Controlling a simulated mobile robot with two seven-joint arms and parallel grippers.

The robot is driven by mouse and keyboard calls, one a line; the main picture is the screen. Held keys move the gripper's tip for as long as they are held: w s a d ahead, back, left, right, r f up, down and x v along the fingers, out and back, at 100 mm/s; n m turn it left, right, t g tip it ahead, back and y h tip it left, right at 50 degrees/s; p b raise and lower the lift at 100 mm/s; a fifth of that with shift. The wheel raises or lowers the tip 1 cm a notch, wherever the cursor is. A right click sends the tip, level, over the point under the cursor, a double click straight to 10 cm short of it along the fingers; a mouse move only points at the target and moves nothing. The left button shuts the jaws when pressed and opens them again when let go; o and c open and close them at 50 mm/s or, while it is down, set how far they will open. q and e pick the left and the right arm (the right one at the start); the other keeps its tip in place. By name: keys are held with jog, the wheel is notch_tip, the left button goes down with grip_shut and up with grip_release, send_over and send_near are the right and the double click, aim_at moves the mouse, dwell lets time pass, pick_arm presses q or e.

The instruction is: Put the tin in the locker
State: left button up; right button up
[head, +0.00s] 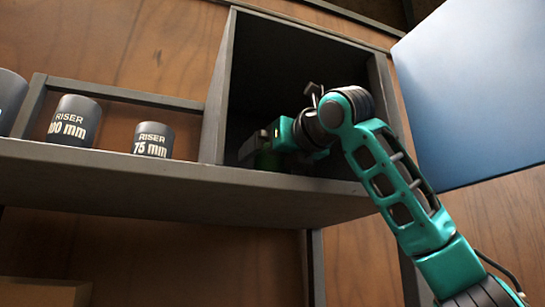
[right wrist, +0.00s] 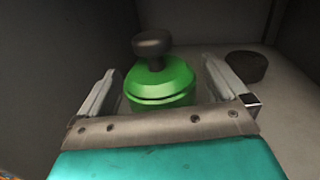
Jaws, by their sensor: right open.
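The locker (head: 213,105) is a dark grey open box on the shelf in the head view. My right gripper (head: 257,148) reaches into it. In the right wrist view, the green tin (right wrist: 160,85) with a dark knob on top stands upright between the two open fingers. A gap shows beside the tin, at least on the right finger's side. In the head view the tin (head: 268,161) is a dim green patch low in the locker, mostly hidden by my gripper. My left gripper is not in view.
A blue door panel (head: 480,85) stands open at the locker's right. Two labelled grey risers, the 75 mm (head: 153,140) and a larger one (head: 74,121), stand on the shelf (head: 120,175) to the left. A dark round object (right wrist: 246,66) lies deeper in the right wrist view.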

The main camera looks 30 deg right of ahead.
jog(key=s+b, duration=0.1)
jog(key=s, duration=1.1)
jog(key=shift+a+b, duration=0.25)
jog(key=shift+b, duration=0.05)
